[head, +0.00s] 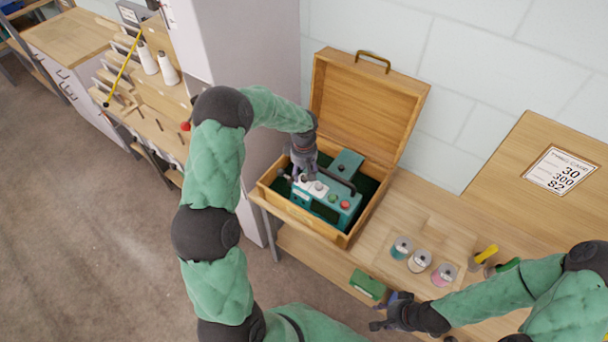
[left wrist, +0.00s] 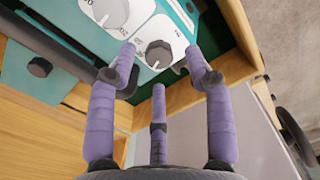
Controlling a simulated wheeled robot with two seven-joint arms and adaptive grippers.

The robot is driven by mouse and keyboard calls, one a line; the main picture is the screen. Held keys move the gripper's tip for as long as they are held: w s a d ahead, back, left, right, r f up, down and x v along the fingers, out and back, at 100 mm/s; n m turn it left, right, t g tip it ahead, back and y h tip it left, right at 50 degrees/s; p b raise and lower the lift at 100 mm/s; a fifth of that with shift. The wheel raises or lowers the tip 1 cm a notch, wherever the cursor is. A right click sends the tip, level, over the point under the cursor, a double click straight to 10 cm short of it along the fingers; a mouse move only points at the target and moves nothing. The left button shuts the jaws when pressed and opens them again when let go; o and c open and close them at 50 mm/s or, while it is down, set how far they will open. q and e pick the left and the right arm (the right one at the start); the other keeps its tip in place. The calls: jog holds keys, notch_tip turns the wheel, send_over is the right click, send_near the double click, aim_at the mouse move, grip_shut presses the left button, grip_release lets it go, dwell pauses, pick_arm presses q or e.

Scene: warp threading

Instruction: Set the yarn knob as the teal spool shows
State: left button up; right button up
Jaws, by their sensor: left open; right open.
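The teal device (head: 326,202) sits inside an open wooden case. Its white panels carry a grey dial knob (left wrist: 158,54) and a second grey knob (left wrist: 110,10); their labels are too small to read, so I cannot tell which is the yarn knob. My left gripper (head: 303,176) is over the device's left end. In the left wrist view its open fingers (left wrist: 159,60) spread around the first knob; contact is unclear. The teal spool (head: 401,248) stands on the bench, its label unreadable. My right gripper (head: 382,318) is open and empty near the bench's front edge.
The wooden case (head: 300,220) has its lid raised. Beside the teal spool stand a whitish spool (head: 419,262) and a pink spool (head: 443,274). A green box (head: 367,284) lies near my right gripper.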

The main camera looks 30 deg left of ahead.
pick_arm(q)
jog(key=shift+f, duration=0.85)
jog(key=shift+c, duration=0.3)
